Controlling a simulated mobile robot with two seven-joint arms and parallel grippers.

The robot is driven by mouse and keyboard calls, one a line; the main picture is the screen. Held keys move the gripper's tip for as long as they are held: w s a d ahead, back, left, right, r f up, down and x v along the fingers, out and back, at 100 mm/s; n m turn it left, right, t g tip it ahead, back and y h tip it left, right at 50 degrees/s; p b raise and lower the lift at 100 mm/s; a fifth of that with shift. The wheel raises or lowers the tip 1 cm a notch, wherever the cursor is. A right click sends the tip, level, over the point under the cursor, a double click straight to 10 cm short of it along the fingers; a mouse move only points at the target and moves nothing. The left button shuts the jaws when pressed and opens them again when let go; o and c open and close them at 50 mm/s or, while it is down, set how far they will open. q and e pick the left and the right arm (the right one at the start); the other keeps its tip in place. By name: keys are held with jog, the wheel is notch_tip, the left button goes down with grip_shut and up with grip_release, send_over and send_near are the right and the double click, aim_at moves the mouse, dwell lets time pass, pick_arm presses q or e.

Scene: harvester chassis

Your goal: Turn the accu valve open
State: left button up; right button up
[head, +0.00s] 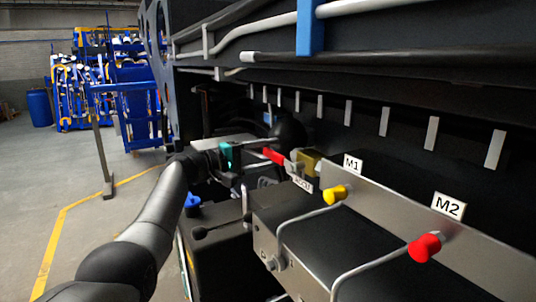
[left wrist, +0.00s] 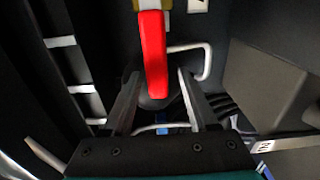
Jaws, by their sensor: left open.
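The accu valve has a red lever handle (head: 274,156) and a brass-coloured body (head: 308,164). A white label reading ACCU (head: 301,184) is just below it. My left gripper (head: 262,152) reaches in from the left, at the free end of the red handle. In the left wrist view the red handle (left wrist: 152,52) points down toward the gripper, its end between the two open fingertips (left wrist: 160,76). Gaps show on both sides of the handle, so I see no grip on it. My right gripper is in neither view.
A metal bar with labels M1 (head: 352,163) and M2 (head: 448,206) carries a yellow knob (head: 335,194) and a red knob (head: 425,247), with bent pipes below. Dark chassis beams hang above. Open floor (head: 45,185) lies to the left.

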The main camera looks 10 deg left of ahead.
pick_arm(q)
jog(key=shift+v, duration=0.9)
jog(key=v, duration=1.3)
jog(key=shift+s+a, duration=0.15)
